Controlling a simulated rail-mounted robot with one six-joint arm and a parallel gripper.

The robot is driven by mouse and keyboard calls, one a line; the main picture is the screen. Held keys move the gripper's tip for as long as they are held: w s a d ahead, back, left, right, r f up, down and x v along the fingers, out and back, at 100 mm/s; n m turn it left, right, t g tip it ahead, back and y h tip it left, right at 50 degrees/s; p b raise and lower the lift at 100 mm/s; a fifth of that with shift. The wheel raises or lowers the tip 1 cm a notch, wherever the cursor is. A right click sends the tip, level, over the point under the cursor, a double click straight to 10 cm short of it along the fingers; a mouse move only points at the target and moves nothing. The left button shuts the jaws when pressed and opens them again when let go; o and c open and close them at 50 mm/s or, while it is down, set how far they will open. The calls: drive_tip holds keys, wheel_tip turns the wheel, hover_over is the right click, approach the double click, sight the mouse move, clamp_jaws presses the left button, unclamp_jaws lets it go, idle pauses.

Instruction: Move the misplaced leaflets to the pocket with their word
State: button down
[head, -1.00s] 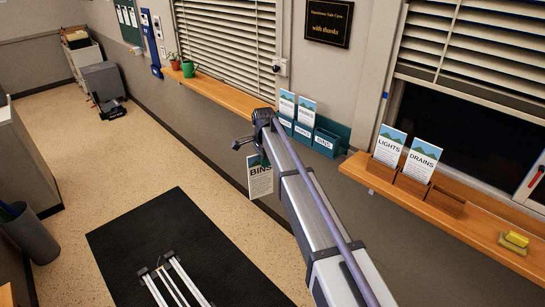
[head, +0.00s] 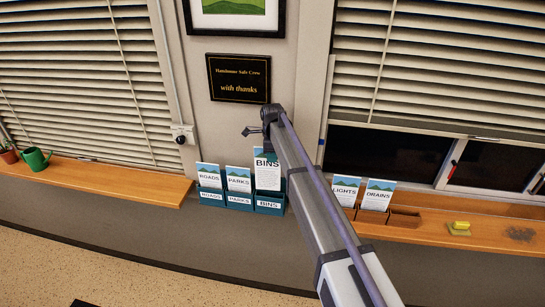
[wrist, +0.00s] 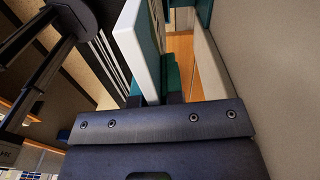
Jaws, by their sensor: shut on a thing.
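My gripper (head: 268,150) is shut on the BINS leaflet (head: 267,174), a white card with a green and blue top. In the head view the leaflet is upright at the teal pocket labelled BINS (head: 270,206), its lower edge hidden behind the pocket's front or just above it; I cannot tell which. The ROADS leaflet (head: 209,177) stands in the ROADS pocket (head: 211,196), and the PARKS leaflet (head: 239,179) in the PARKS pocket (head: 240,201). In the wrist view the held leaflet (wrist: 135,45) is seen edge-on between the fingers.
On the right sill, the LIGHTS leaflet (head: 344,190) and DRAINS leaflet (head: 376,195) stand in a wooden holder with an empty pocket (head: 404,217) beside them. A yellow sponge (head: 460,227) lies further right. A green watering can (head: 36,160) stands on the left sill.

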sight(274, 175)
drive_tip(key=shift+m, duration=0.4)
drive_tip(key=f+b, duration=0.7)
drive_tip(key=shift+s+d, duration=0.1)
drive_tip(key=shift+d, duration=0.25)
wheel_tip(274, 175, down, 3)
drive_tip(key=b, duration=0.3)
drive_tip(key=shift+r, duration=0.15)
